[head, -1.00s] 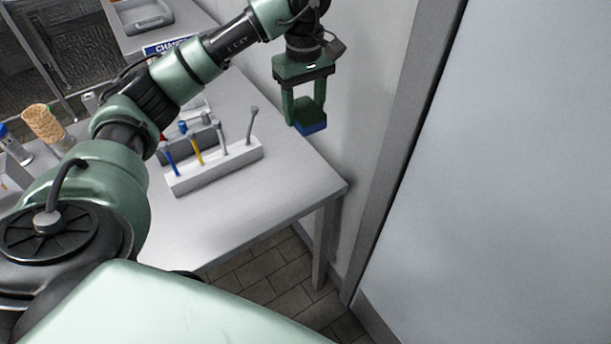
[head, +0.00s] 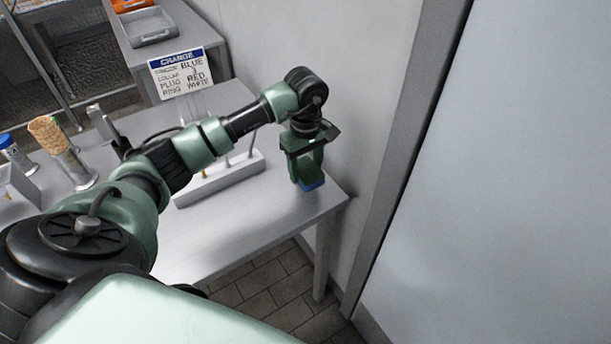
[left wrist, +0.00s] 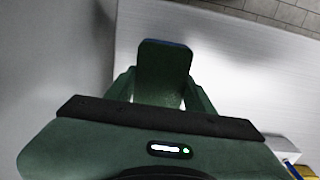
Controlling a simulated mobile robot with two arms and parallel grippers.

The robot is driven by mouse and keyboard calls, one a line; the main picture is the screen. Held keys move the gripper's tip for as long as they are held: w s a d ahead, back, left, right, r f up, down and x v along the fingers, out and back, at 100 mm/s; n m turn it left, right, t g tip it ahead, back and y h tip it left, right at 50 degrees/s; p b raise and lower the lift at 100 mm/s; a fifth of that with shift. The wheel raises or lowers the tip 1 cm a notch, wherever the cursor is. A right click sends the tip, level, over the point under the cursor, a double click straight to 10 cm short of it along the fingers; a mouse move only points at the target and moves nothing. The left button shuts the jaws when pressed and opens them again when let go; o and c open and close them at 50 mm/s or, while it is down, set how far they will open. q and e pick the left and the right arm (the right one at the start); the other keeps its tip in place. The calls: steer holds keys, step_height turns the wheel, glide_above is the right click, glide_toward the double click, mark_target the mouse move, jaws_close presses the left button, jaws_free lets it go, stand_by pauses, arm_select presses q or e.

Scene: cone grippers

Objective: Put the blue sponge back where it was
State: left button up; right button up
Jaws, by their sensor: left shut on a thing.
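The blue sponge (head: 311,186) has a dark green top side and a blue underside. In the head view it is held at the right end of the grey table (head: 240,228), close to the wall. My left gripper (head: 307,178) points down and is shut on it. In the left wrist view the sponge (left wrist: 164,75) sits between the fingers of my left gripper (left wrist: 160,92), its green face toward the camera, over the pale table top. I cannot tell whether its underside touches the table. My right gripper is not in view.
A white rack (head: 222,180) with upright tools stands left of the sponge, partly behind my left arm. A sign (head: 181,73) stands at the back. A cone stack (head: 48,133) in a metal holder is at the left. The table's front right is clear.

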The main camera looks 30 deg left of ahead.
mark_target(306, 177)
arm_select(q)
step_height(306, 177, down, 4)
steer(key=shift+r, duration=0.25)
steer(key=shift+f, duration=0.2)
steer(key=o, duration=1.3)
steer(key=shift+r, duration=0.1)
steer(key=shift+r, duration=0.1)
